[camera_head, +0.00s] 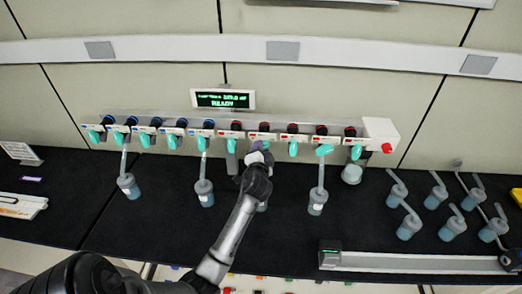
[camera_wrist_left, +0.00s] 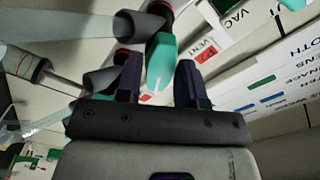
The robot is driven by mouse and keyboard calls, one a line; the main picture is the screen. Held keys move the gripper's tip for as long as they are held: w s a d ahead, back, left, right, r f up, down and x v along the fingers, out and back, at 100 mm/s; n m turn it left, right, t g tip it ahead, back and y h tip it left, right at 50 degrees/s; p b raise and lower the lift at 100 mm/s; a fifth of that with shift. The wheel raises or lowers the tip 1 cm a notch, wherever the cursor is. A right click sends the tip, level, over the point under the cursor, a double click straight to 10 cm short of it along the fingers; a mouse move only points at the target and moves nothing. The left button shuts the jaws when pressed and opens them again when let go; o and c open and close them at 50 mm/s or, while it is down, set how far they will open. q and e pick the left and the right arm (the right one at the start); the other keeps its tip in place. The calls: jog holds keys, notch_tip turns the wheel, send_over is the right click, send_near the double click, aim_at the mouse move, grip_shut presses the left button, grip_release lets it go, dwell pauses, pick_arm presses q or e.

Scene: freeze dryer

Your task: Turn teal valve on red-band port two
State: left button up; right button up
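The manifold (camera_head: 215,117) runs along the back of the bench with a row of teal valves, blue bands on the left ports and red bands on the right. My left gripper (camera_head: 257,152) is at the second red-band port (camera_head: 264,126) from the left, and hides much of its teal valve. In the left wrist view the teal valve (camera_wrist_left: 159,62) lies between the two dark fingers of the left gripper (camera_wrist_left: 160,82). The fingers stand apart, with gaps beside the valve; contact cannot be told. My right gripper is not in view.
Flasks hang at several ports, including one (camera_head: 317,200) right of my arm and one (camera_head: 205,192) left of it. Several loose flasks (camera_head: 437,197) stand on the black bench at the right. A display (camera_head: 223,99) reading READY is above the manifold.

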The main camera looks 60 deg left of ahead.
pick_arm(q)
grip_shut()
